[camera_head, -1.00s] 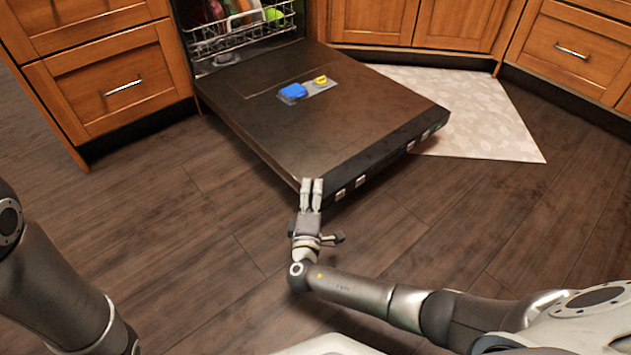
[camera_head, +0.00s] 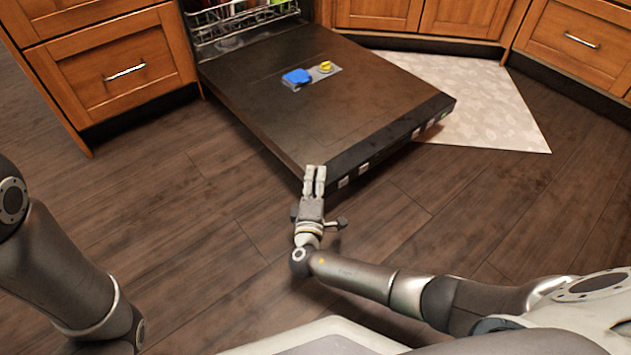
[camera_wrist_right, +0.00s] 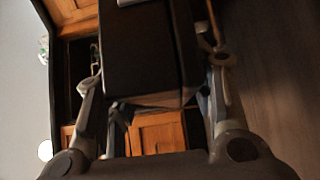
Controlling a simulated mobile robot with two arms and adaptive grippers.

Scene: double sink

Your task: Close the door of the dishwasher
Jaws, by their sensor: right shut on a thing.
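The dishwasher door (camera_head: 270,117) is dark and folded down, lying open out over the floor. Its front edge (camera_head: 390,140) has a row of small buttons and faces me. My right gripper (camera_head: 314,180) is at the near left corner of the door, with its fingers shut on that corner. In the right wrist view, the fingers (camera_wrist_right: 165,95) stand on both sides of the dark door (camera_wrist_right: 145,60). My left arm shows at the left, but its gripper is out of view.
A dish rack (camera_head: 240,22) with dishes is inside the dishwasher. A blue and yellow detergent tray (camera_head: 312,77) is on the door's inner face. Wooden cabinets (camera_head: 112,75) flank it. A pale mat (camera_head: 490,115) lies to the right. The wooden floor in front is clear.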

